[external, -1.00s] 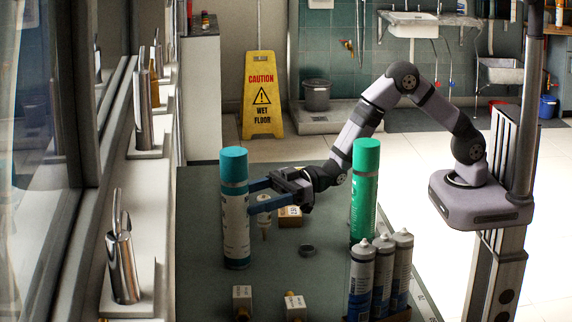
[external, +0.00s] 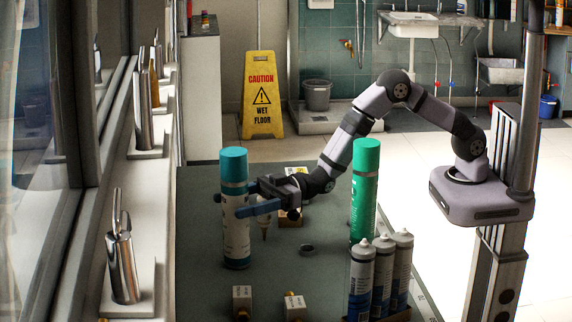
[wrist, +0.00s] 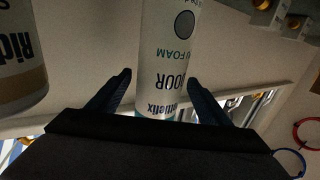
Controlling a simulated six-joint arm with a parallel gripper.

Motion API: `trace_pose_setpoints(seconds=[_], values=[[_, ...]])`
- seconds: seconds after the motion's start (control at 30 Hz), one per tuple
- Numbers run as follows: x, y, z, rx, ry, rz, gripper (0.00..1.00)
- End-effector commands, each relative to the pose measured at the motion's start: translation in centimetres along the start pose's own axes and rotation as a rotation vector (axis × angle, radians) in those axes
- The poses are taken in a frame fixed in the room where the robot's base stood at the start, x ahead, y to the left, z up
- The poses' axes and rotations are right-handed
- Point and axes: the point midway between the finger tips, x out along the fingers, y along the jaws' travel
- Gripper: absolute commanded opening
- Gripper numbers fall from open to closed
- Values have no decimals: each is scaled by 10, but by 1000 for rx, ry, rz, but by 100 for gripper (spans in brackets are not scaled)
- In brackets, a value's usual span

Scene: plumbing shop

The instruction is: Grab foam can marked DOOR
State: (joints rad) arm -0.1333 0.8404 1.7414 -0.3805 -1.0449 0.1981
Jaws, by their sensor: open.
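The foam can with the teal cap (external: 235,222) stands upright on the grey-green table. In the wrist view the white can (wrist: 165,50) sits between my fingers, with upside-down lettering that includes FOAM and a larger word, partly cut, that I cannot read with certainty as DOOR. My gripper (external: 238,204) is open, with one finger on the near side of the can and the other behind it, at the upper half of its body. In the wrist view my gripper (wrist: 160,80) shows both fingertips apart, one on each side. Contact cannot be told.
A taller green can (external: 364,190) stands right of my gripper. Several cartridges (external: 384,275) stand at front right. White boxes with brass fittings (external: 242,300) lie at the front. A small grey ring (external: 307,249) lies mid-table. Another labelled container (wrist: 20,60) shows in the wrist view.

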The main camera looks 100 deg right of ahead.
Motion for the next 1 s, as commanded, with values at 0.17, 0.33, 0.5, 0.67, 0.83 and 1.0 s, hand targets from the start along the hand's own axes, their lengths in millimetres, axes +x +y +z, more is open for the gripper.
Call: trace_pose_setpoints(seconds=[0.17,0.33,0.5,0.67,0.83,1.0], values=[[19,0,-2,0,-2,0,72],[34,1,-1,0,-1,0,72],[42,1,0,1,-1,1,72],[43,1,0,1,-1,1,72],[42,1,0,0,-1,1,58],[42,1,0,0,-1,1,17]])
